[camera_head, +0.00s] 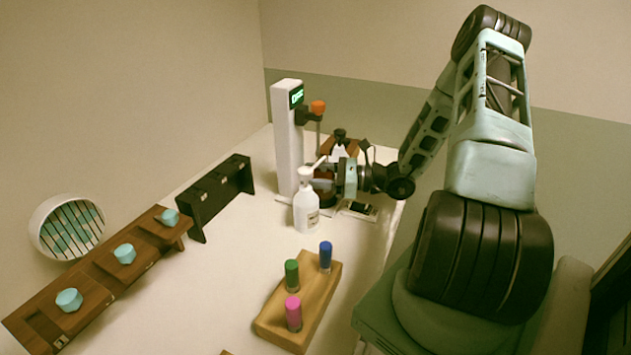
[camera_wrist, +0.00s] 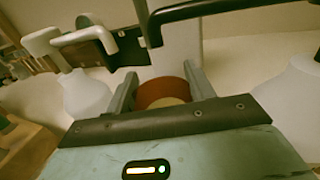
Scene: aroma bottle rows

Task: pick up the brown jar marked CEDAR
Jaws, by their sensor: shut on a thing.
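A reddish-brown jar (camera_wrist: 165,92) with a pale top sits between the two fingers of my gripper (camera_wrist: 160,80) in the wrist view. The fingers press on it from both sides. In the head view my gripper (camera_head: 328,183) is at the foot of the white column, just behind a white pump bottle (camera_head: 306,207). The dark brown side of the jar (camera_head: 325,196) shows partly there; the gripper and the pump bottle cover the rest. I cannot read any CEDAR marking, and I cannot tell whether the jar is lifted.
A white column (camera_head: 288,140) with a green display stands behind the pump bottle. A wooden block (camera_head: 315,312) holds green, pink and blue capped bottles in front. A dark rack (camera_head: 215,195) and a brown rack (camera_head: 100,275) line the left. The table between is clear.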

